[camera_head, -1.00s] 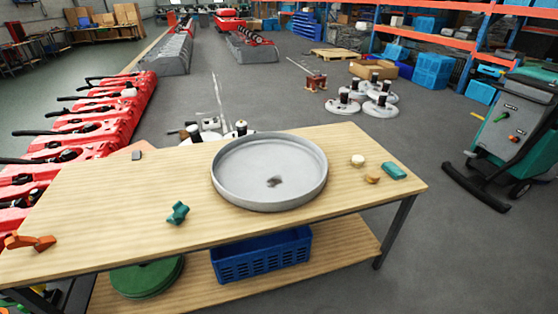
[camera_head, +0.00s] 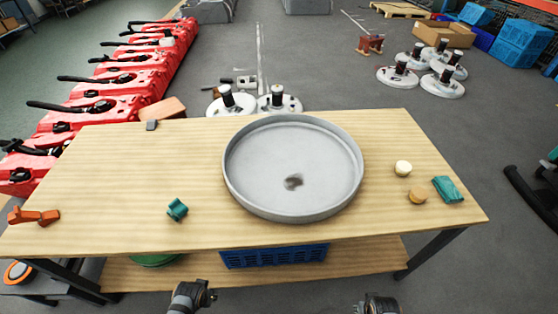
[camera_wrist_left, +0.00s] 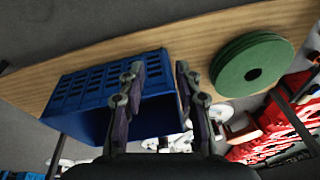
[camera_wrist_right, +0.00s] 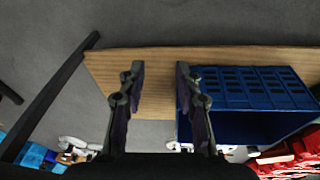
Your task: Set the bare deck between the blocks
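A round grey pan-like deck (camera_head: 293,165) with a low rim and a dark smudge inside lies on the wooden table. A teal block (camera_head: 177,209) lies left of it, and another teal block (camera_head: 447,189) lies to its right near the table's right edge. I cannot tell whether these are the task's blocks. My left gripper (camera_head: 195,291) and right gripper (camera_head: 376,303) show low in the head view, in front of the table and apart from everything on it. In the wrist views the left fingers (camera_wrist_left: 158,75) and right fingers (camera_wrist_right: 158,75) are spread and empty.
An orange piece (camera_head: 34,215), a small grey block (camera_head: 151,125), a cream knob (camera_head: 403,168) and a tan piece (camera_head: 417,195) also lie on the table. A blue crate (camera_wrist_right: 250,90) and green discs (camera_wrist_left: 252,65) are on the lower shelf. White round units (camera_head: 398,75) stand on the floor behind.

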